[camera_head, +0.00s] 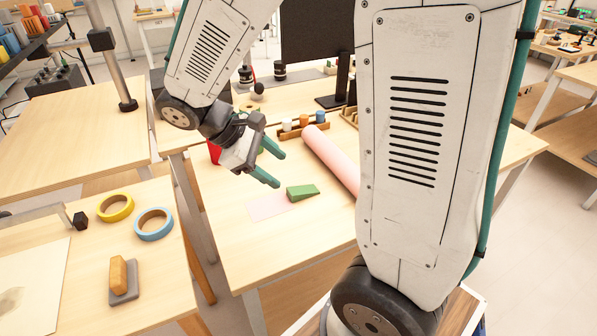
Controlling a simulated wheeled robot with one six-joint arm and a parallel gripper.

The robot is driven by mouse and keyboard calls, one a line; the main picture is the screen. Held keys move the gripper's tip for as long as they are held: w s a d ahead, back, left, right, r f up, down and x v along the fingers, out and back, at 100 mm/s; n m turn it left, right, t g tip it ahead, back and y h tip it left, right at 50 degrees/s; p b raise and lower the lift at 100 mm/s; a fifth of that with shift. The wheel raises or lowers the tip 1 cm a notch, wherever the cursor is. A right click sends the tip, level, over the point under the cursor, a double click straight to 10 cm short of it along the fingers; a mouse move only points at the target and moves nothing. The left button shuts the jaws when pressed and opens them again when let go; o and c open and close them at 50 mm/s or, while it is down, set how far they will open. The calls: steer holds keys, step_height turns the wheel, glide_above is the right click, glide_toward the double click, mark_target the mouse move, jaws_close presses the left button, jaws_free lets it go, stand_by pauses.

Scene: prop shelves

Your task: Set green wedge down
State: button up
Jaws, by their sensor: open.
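The green wedge (303,192) rests on the wooden table, at the right edge of a flat pink sheet (268,206). Its thin end points right. My gripper (273,167) has two green fingers spread apart. It is open and empty, just above and to the left of the wedge. From this view I cannot tell the exact height of the fingers over the table.
A long pink roll (331,158) lies right of the wedge, partly behind my arm. A rack with small coloured bottles (303,127) and a black monitor (317,35) stand behind. A yellow tape roll (115,208) and a blue tape roll (154,224) lie on the left table.

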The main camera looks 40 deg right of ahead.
steer(key=s+a+r+m+t+y, duration=0.2)
steer(key=s+r+m+y, duration=0.1)
steer(key=s, duration=0.3)
steer(key=s+a+r+m+t+y, duration=0.2)
steer(key=s+r+m+t+y, duration=0.1)
steer(key=s, duration=0.4)
steer(key=shift+s+a+r+m+t+y, duration=0.3)
steer(key=shift+r+m+y, duration=0.15)
steer(key=shift+r, duration=0.85)
